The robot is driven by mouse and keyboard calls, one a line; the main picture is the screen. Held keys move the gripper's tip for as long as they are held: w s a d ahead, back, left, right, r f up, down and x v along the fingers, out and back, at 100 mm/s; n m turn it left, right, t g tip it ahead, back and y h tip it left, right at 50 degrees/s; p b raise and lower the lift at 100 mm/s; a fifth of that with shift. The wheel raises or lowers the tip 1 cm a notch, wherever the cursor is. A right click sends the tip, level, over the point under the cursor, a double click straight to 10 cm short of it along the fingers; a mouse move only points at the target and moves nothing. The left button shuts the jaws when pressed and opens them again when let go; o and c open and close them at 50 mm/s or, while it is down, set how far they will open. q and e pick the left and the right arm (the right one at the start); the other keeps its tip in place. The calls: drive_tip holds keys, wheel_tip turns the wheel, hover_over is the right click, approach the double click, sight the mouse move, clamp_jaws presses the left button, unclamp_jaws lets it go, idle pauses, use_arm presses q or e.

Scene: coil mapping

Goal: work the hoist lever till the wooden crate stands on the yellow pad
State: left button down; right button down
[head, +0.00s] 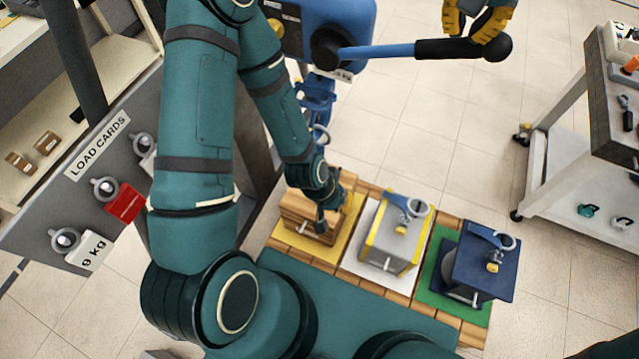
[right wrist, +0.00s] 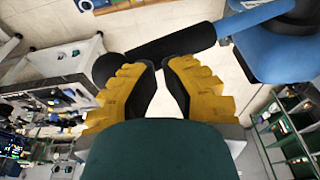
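The wooden crate (head: 300,218) is over the yellow pad (head: 328,254); its underside is hidden, so I cannot tell whether it touches. My left gripper (head: 322,212) is at the crate's top and right side, small and partly hidden by its own wrist. The hoist (head: 325,30) is blue, and its lever (head: 385,50) points right, with a black grip and round knob. My right gripper (head: 470,22) has yellow fingers at the grip near the knob. The right wrist view shows a small gap between its fingertips (right wrist: 162,65), with the lever grip (right wrist: 175,44) passing across just beyond them.
A grey crate (head: 393,246) stands over a white pad and a blue crate (head: 485,265) over a green pad. A load card panel (head: 105,150) is at left. A white cart (head: 575,150) stands at right. The tiled floor between is clear.

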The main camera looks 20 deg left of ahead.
sight(466, 42)
drive_tip(key=f, duration=0.1)
drive_tip(key=f+b, duration=0.2)
drive_tip(key=shift+d+f, duration=0.25)
drive_tip(key=shift+f, duration=0.45)
drive_tip(key=shift+r, duration=0.1)
drive_tip(key=f+b, duration=0.2)
drive_tip(key=d+f+b, duration=0.1)
drive_tip(key=f, duration=0.1)
drive_tip(key=shift+f+b, duration=0.35)
drive_tip(key=shift+b, duration=0.05)
